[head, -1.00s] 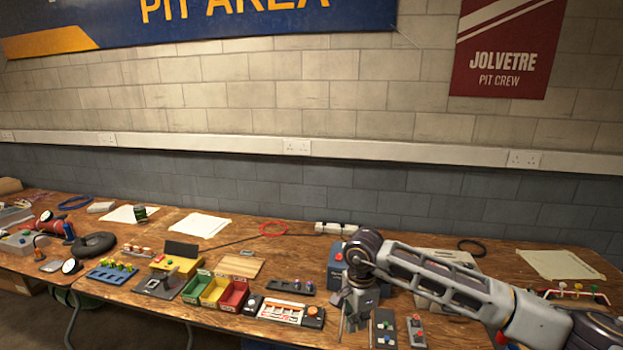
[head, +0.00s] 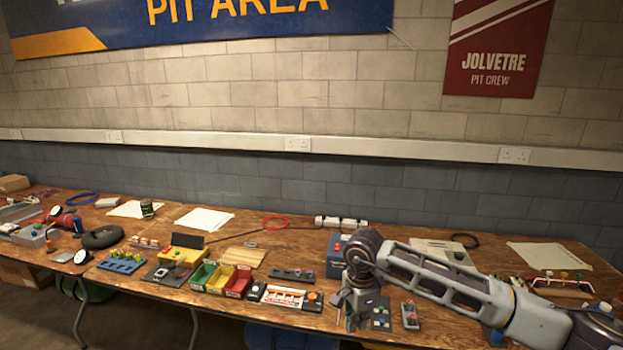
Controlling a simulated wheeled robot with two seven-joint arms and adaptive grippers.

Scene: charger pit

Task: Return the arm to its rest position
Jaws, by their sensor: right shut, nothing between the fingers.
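My right arm comes in from the lower right and reaches over the front of the wooden table. Its gripper (head: 354,318) points down, shut and empty, near the table's front edge. It hangs just left of a dark panel with coloured buttons (head: 381,312) and right of an orange-and-white device (head: 284,296). I cannot tell how high above the table the fingertips are. A blue box (head: 335,262) stands behind the gripper, partly hidden by the arm. My left gripper is not in view.
Green, yellow and red bins (head: 219,278) stand left of the gripper. A smaller button box (head: 410,315) lies to its right. A power strip (head: 341,222) lies at the back by the wall. A rack with coloured knobs (head: 562,284) is at the right.

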